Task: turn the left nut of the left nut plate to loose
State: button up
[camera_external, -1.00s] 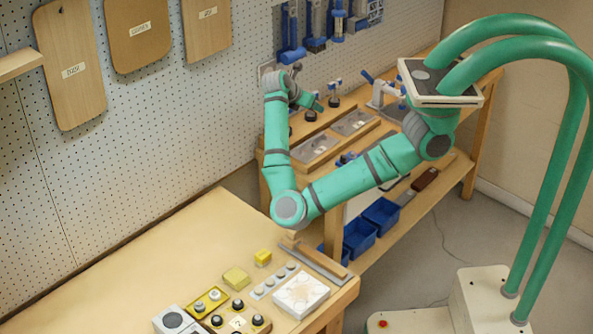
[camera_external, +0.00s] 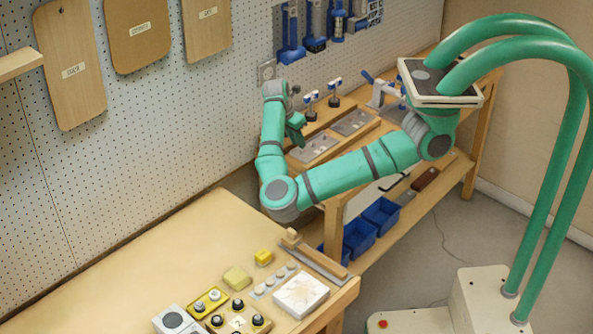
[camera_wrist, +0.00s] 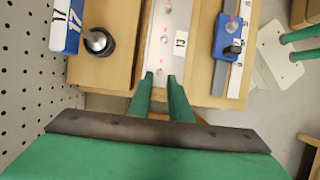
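In the wrist view, a grey metal nut plate (camera_wrist: 181,20) with small round nuts and a white number label lies under my gripper (camera_wrist: 160,75). The two green fingers are apart, with nothing clearly held between them. A nut (camera_wrist: 160,69) shows close to the fingertips; I cannot tell whether they touch it. In the external view, my gripper (camera_external: 297,131) hangs at the left end of the far bench, beside the left nut plate (camera_external: 315,148). A second plate (camera_external: 352,122) lies to the right. Marks showing how tight each nut is are too small to read.
In the wrist view, a black knob (camera_wrist: 98,41) and a blue-and-white box (camera_wrist: 67,27) are left of the plate. A blue clamp-like part (camera_wrist: 231,37) is to the right. Pegboard (camera_wrist: 25,90) borders the left. A near bench (camera_external: 130,270) holds other parts.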

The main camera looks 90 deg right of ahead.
aim_at(300, 155)
jog(key=shift+x, duration=2)
grip_shut()
